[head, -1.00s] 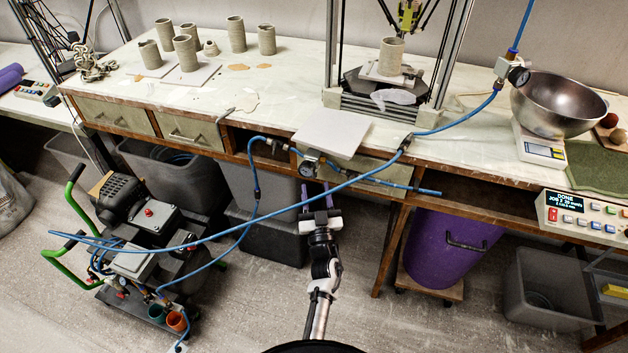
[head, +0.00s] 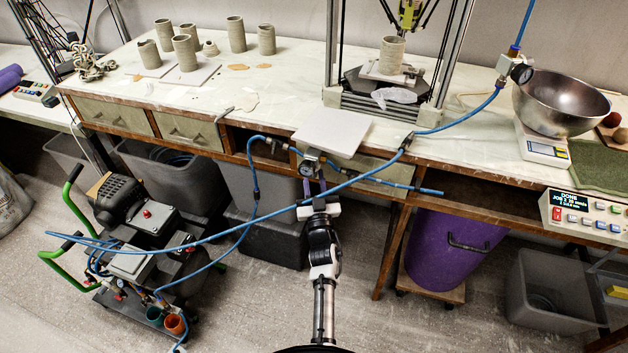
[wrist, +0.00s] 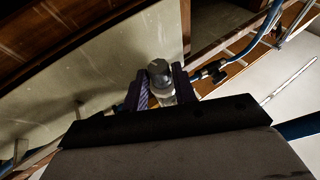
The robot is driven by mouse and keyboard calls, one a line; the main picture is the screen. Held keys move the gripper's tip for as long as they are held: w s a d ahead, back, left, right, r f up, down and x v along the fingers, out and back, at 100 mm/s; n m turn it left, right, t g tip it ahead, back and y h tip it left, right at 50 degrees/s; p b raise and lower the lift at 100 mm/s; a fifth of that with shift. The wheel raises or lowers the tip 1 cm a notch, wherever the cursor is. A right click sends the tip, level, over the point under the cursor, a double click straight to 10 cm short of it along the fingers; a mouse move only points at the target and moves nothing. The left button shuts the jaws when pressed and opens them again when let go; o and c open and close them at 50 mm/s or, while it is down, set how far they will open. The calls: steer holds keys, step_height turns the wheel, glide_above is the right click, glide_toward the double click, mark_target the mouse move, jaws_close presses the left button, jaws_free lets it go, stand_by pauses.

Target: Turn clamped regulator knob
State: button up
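The regulator (head: 309,167) is clamped at the table's front edge, with its round gauge facing out and blue hose on both sides. Its grey knob (wrist: 160,71) points downward below the gauge and shows in the wrist view between my fingers. My gripper (head: 315,186) is right below the regulator, reaching up from the floor side. In the wrist view my gripper (wrist: 160,88) has one dark ribbed finger on each side of the knob, with no clear gap left. The knob's lower part is partly hidden by the fingers and the gripper body.
A blue hose (head: 225,228) crosses in front of the table close to my gripper. A pale board (head: 332,131) lies on the table edge above the regulator.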

steer(key=c, duration=0.5)
steer(key=shift+a+m+h, duration=0.2)
steer(key=shift+m+h, duration=0.2)
steer(key=shift+h, duration=0.4)
steer(key=shift+a+m+h, duration=0.2)
steer(key=shift+m+h, duration=0.2)
steer(key=shift+h, duration=0.4)
steer(key=m+g+h, duration=0.4)
steer(key=h, duration=0.2)
steer(key=a+m+g+h+b, duration=0.1)
steer(key=m+g+h, duration=0.2)
steer(key=h, duration=0.4)
steer(key=w+m+g+h+b, duration=0.1)
steer(key=m+g+h, duration=0.3)
steer(key=h, duration=0.3)
steer(key=shift+a+f+m+g, duration=0.1)
steer(key=shift+a+m+g, duration=0.2)
steer(key=shift+m, duration=0.4)
steer(key=shift+w+g, duration=0.1)
steer(key=shift+g, duration=0.2)
steer(key=o, duration=1)
